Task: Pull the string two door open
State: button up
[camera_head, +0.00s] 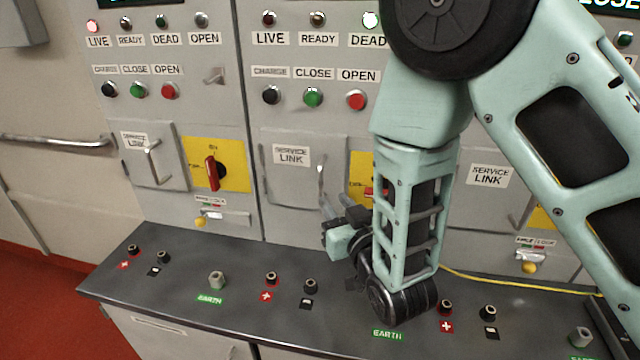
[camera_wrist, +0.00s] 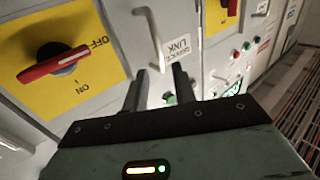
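The string two door (camera_head: 288,187) is the middle grey panel labelled SERVICE LINK, and it looks shut. Its upright metal bar handle (camera_head: 321,178) is on the door's right side. The handle also shows in the wrist view (camera_wrist: 151,34), just beyond the fingertips. My gripper (camera_head: 336,203) is just below and right of the handle, above the bench. In the wrist view my gripper (camera_wrist: 159,70) has its two fingers apart with a gap between them. The handle's near end lines up with that gap; I cannot tell whether it is between the fingers.
A red rotary switch (camera_wrist: 52,64) on a yellow plate is beside the handle; my arm partly hides it in the head view. The dark bench (camera_head: 230,255) below carries several terminals. Another SERVICE LINK door (camera_head: 150,165) is at left. A yellow cable (camera_head: 500,284) lies at right.

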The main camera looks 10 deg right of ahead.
aim_at(321, 184)
jog(key=p+x, duration=0.3)
jog(key=x, duration=0.4)
jog(key=shift+w+r, duration=0.15)
jog(key=shift+w, duration=0.05)
jog(key=shift+w+a, duration=0.2)
jog(key=shift+w, duration=0.45)
grip_shut()
